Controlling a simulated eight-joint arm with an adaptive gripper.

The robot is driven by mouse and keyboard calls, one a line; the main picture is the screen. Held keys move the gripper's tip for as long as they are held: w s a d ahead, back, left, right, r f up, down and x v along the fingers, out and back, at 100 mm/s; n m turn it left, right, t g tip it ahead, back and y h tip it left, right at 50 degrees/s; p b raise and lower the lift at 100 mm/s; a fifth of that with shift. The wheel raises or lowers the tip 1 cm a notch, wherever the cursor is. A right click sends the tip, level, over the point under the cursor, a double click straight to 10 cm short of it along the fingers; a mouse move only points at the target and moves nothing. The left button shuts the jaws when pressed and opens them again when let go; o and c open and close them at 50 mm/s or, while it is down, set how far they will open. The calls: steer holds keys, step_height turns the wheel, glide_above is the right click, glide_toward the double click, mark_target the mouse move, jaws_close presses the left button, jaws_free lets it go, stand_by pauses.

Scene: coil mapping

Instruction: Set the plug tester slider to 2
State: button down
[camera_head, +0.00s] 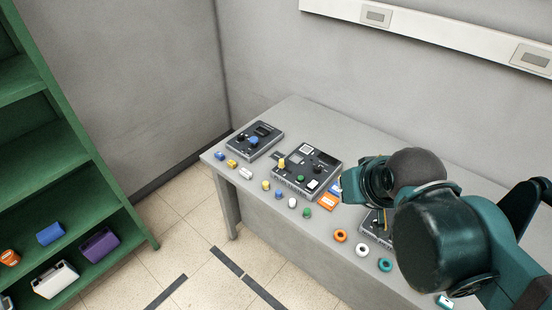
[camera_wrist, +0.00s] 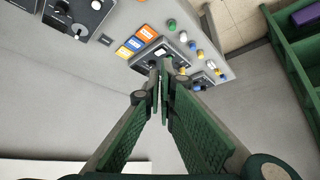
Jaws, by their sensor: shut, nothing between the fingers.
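My gripper (camera_wrist: 163,75) is shut and empty in the wrist view. Its fingertips overlap the middle dark panel box (camera_wrist: 150,53) there and hide part of it. I cannot tell whether they touch it. In the head view this box (camera_head: 318,168) has a white label, a yellow piece and a green piece. A smaller dark box (camera_head: 265,132) with a blue knob stands to its left. A third dark box (camera_head: 371,230) is mostly hidden by my arm; the wrist view shows knobs on a dark box (camera_wrist: 92,12) at top left. No label or slider number is readable, so I cannot tell which is the plug tester.
The boxes stand on a grey table (camera_head: 300,108). Small coloured plugs and orange, white and teal rings (camera_head: 340,236) lie along its front edge. Orange and blue cards (camera_head: 328,202) lie between boxes. A green shelf (camera_head: 100,190) stands left, and a wall rail (camera_head: 440,32) runs behind.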

steer(key=w+a+r+n+g+p, duration=0.1)
steer(key=w+a+n+g, duration=0.2)
steer(key=w, duration=1)
steer(key=w+a+r+n+g+p, duration=0.15)
steer(key=w+a+n, duration=0.3)
steer(key=w, duration=0.85)
steer(key=w+a+f+n+g+h, duration=0.1)
steer(key=w+a+f+n+g, duration=0.1)
steer(key=w+a+f, duration=0.5)
steer(key=w+a+f+n+g+h, duration=0.1)
steer(key=w+a+f+n+g, duration=0.1)
steer(key=w+a+f, duration=0.5)
steer(key=shift+w+f, duration=2.8)
steer(key=shift+f, duration=0.05)
steer(key=shift+d+f+n, duration=0.1)
steer(key=shift+n, duration=0.15)
